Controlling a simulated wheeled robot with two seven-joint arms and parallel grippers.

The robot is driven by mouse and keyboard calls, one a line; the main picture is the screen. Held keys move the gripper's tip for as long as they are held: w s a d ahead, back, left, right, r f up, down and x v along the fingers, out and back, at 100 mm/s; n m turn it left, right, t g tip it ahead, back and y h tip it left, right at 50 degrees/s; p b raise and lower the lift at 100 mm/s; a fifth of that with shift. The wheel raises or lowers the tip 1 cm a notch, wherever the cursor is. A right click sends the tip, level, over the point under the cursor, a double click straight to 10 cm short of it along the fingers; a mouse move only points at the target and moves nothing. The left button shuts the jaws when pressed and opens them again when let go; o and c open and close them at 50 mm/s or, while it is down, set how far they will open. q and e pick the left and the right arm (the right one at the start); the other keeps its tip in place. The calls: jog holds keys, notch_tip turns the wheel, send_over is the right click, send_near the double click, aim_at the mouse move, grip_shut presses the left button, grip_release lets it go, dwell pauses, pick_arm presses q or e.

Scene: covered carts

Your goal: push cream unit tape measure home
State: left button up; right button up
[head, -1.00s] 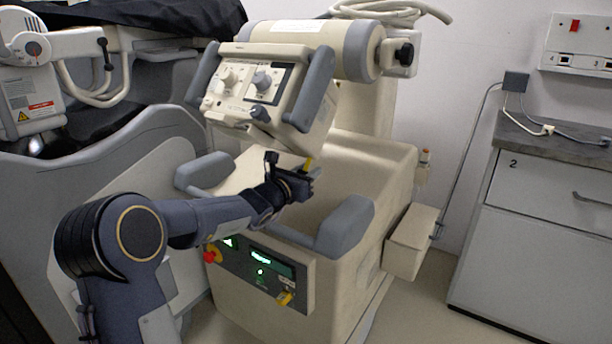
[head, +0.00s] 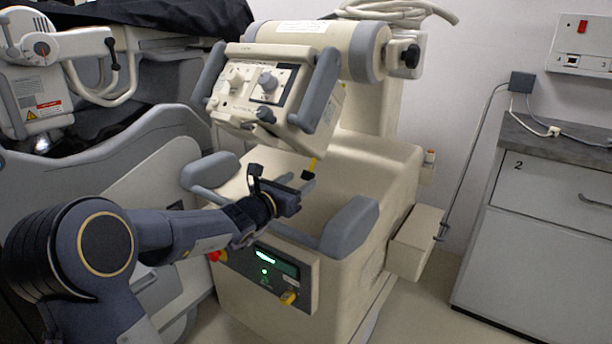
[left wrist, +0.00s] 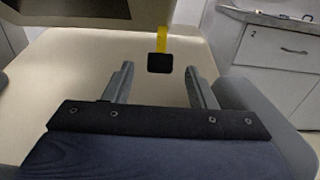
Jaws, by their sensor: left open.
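The cream unit (head: 390,165) stands in the middle of the head view, with its control head (head: 270,90) tilted above a hollow body. A yellow tape measure strip (head: 313,163) hangs from the underside of that head, ending in a black tab (head: 308,175). In the left wrist view the yellow strip (left wrist: 162,38) and black tab (left wrist: 159,64) show in line with the gap between my fingers. My left gripper (head: 293,198) is open and empty, just below and in front of the tab, apparently apart from it. My right gripper is out of view.
Grey padded bumpers (head: 350,227) (head: 212,170) flank the unit's front. A panel with a green display (head: 270,262) sits below my wrist. A grey covered cart (head: 60,190) is at left, a cabinet (head: 535,235) at right. Some floor is clear between unit and cabinet.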

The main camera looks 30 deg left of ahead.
pick_arm(q)
jog(key=shift+s, duration=0.6)
jog(key=shift+c, duration=0.3)
jog(key=shift+t, duration=0.5)
jog(key=s+f+p, duration=0.1)
jog(key=s+p, duration=0.1)
jog(key=s+f+p, duration=0.1)
jog(key=s+p, duration=0.1)
jog(key=s, duration=0.1)
jog(key=s+a+f+p, duration=0.1)
jog(key=s+p, duration=0.1)
jog(key=shift+s, duration=0.2)
grip_shut()
jog(key=w, duration=0.9)
jog(key=shift+w+d+r+b, duration=0.25)
jog(key=shift+d+r+b, duration=0.1)
jog(key=shift+d, duration=0.1)
